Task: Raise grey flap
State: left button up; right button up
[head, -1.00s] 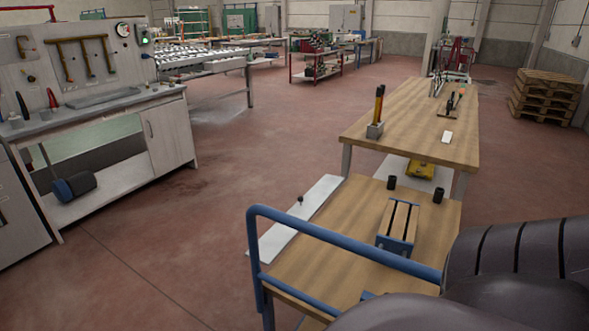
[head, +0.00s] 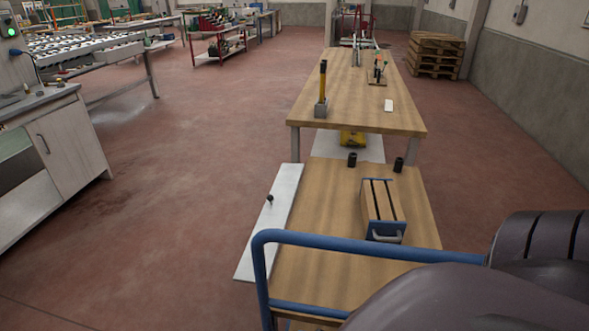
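The grey flap (head: 264,228) is a long, pale panel along the left side of the wooden-topped cart (head: 310,270). It appears lower than the cart top, and its exact tilt is hard to tell. A small black knob (head: 269,199) stands on it. The blue handrail of the cart (head: 360,243) crosses in front of its near end. Neither of my grippers is in view. Dark rounded links of my own arm fill the lower right corner.
A wood and blue box (head: 382,205) and two black cylinders (head: 352,159) are on the cart. A long wooden table (head: 350,105) stands behind it. A workbench (head: 60,150) stands at the left. The red floor (head: 180,200) left of the flap is clear.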

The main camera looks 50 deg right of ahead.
aim_at(275, 214)
jog(key=i+j+z, duration=0.1)
jog(key=z, duration=0.25)
jog(key=i+j+z, duration=0.15)
jog(key=z, duration=0.25)
jog(key=i+j+z, duration=0.15)
jog(key=z, duration=0.2)
jog(key=i+j+z, duration=0.2)
jog(key=z, duration=0.25)
jog(key=i+j+z, duration=0.15)
jog(key=j+z, duration=0.15)
jog(key=z, duration=0.2)
jog(key=i+j+z, duration=0.1)
jog(key=j+z, duration=0.2)
jog(key=z, duration=0.15)
